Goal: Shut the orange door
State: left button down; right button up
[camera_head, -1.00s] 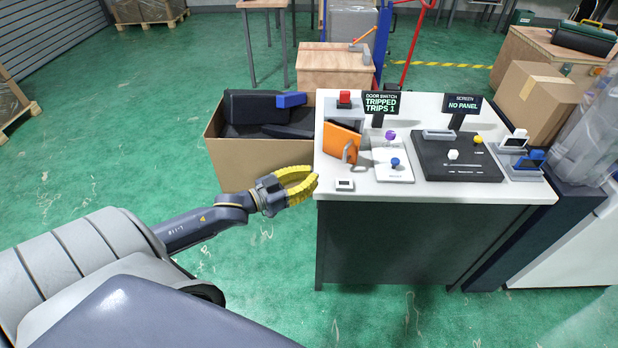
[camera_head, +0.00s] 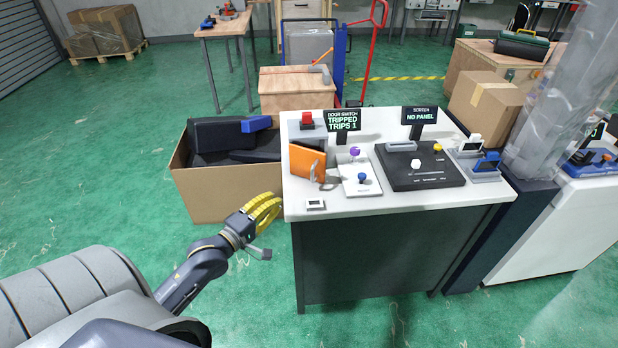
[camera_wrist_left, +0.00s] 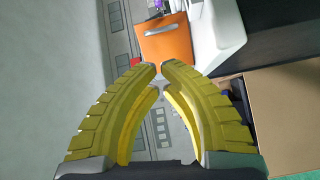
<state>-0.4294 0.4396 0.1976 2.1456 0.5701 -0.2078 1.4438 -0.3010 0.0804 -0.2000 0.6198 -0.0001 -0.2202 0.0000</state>
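The orange door (camera_head: 307,164) stands near the left side of the white-topped table, set at an angle to the grey housing behind it, with a grey handle on its face. It also shows in the left wrist view (camera_wrist_left: 166,42), beyond my fingertips, with its handle across the upper part. My left gripper (camera_head: 278,204) is at the table's left edge, short of the door and apart from it. In the left wrist view its curved yellow fingers (camera_wrist_left: 160,68) nearly meet at the tips, with nothing held between them. My right gripper is out of view.
A sign (camera_head: 342,120) reads "DOOR SWITCH TRIPPED TRIPS 1". A red button (camera_head: 307,120) is behind the door. A panel with purple and blue knobs (camera_head: 359,174) lies right of it. An open cardboard box (camera_head: 220,195) stands left of the table (camera_head: 400,207).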

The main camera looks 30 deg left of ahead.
pick_arm(q)
jog(key=n, duration=0.1)
send_near(304, 168)
jog(key=shift+n, duration=0.4)
jog(key=w+d, duration=0.1)
jog(key=w+d+r, duration=0.1)
jog(key=w+d, duration=0.1)
jog(key=w+d+r, duration=0.1)
jog(key=shift+w+d, duration=0.2)
jog(key=shift+d, duration=0.05)
jog(key=shift+w+d, duration=0.2)
dwell(0.4)
jog(key=shift+n+y, duration=0.3)
jog(key=shift+y, duration=0.2)
